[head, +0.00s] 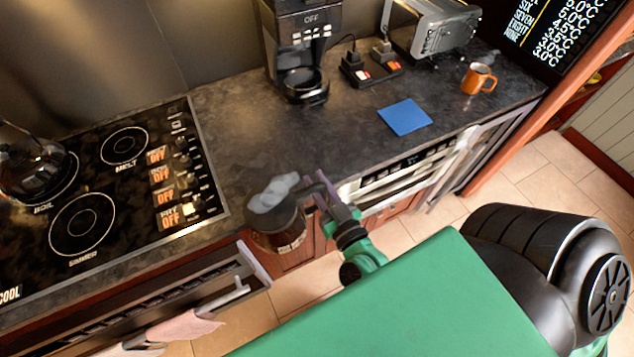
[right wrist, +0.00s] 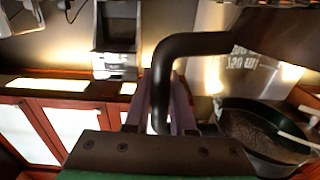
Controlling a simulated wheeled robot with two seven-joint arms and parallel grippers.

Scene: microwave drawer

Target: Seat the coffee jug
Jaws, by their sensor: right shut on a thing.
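The coffee jug (head: 278,232) has a dark body and a black handle, with a grey cloud-like shape over its top. My right gripper (head: 322,190) is shut on its handle, and the jug hangs in front of the counter edge. In the right wrist view the curved black handle (right wrist: 190,43) passes between the purple fingers of this gripper (right wrist: 163,105), with part of the glass body (right wrist: 262,128) at the right. The coffee maker (head: 300,42) stands at the back of the counter, with its round plate (head: 304,84) empty. My left gripper is out of view.
A stove (head: 150,215) with a glass kettle (head: 35,170) is at the left. A blue sheet (head: 405,117), a switch strip (head: 371,68), an orange mug (head: 478,78) and a toaster (head: 430,25) are on the right. The counter (head: 255,130) before the coffee maker is clear.

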